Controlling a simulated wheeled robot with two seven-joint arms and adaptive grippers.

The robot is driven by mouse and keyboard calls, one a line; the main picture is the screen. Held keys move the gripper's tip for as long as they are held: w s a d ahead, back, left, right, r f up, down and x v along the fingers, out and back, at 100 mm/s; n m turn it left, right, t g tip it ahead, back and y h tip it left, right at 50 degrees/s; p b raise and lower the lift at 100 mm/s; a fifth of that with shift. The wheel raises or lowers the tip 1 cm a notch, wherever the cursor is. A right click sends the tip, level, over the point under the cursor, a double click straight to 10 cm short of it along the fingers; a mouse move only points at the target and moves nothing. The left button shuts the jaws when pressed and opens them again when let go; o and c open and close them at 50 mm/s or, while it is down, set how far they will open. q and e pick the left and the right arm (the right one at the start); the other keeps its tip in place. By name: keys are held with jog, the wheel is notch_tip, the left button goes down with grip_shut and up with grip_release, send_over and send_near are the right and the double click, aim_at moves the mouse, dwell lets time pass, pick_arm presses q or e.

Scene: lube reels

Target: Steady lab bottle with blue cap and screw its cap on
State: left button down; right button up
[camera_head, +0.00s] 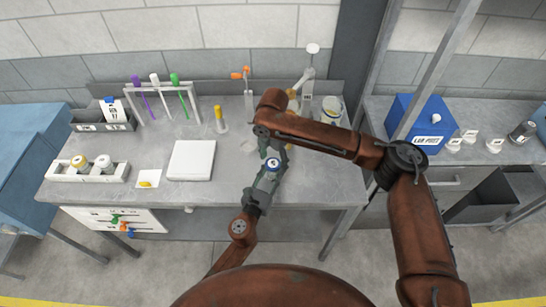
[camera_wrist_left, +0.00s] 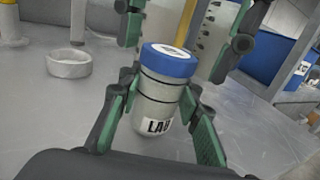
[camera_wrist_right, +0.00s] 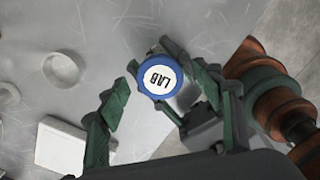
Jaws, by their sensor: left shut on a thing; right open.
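The lab bottle is grey-white with a blue cap (camera_wrist_left: 170,60) and a black-on-white LAB label (camera_wrist_left: 158,126). It stands upright on the bench in the left wrist view. My left gripper (camera_wrist_left: 158,112) is shut on the bottle's body, a finger on each side. The cap sits on top of the bottle, and its blue rim and white LAB disc show from above in the right wrist view (camera_wrist_right: 159,77). My right gripper (camera_wrist_right: 160,92) is open above the bottle, its fingers either side of the cap with gaps. In the head view the cap (camera_head: 272,164) shows between my arms.
A grey ring-shaped dish (camera_wrist_left: 68,64) lies left of the bottle. A white pad (camera_head: 192,160) lies further left, beside a holder with jars (camera_head: 88,172). A test tube rack (camera_head: 160,90) and a clamp stand (camera_head: 308,75) stand behind. A blue box (camera_head: 420,122) is on the right bench.

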jog(key=shift+c, duration=0.5)
jog(key=c, duration=1.2)
jog(key=m, duration=0.4)
jog(key=shift+m, duration=0.4)
jog(key=m, duration=0.3)
jog(key=shift+m, duration=0.4)
jog(key=m, duration=0.5)
jog(key=shift+a+m, duration=0.1)
jog(key=shift+m, duration=0.3)
jog(key=m, duration=0.4)
jog(key=o, duration=1.3)
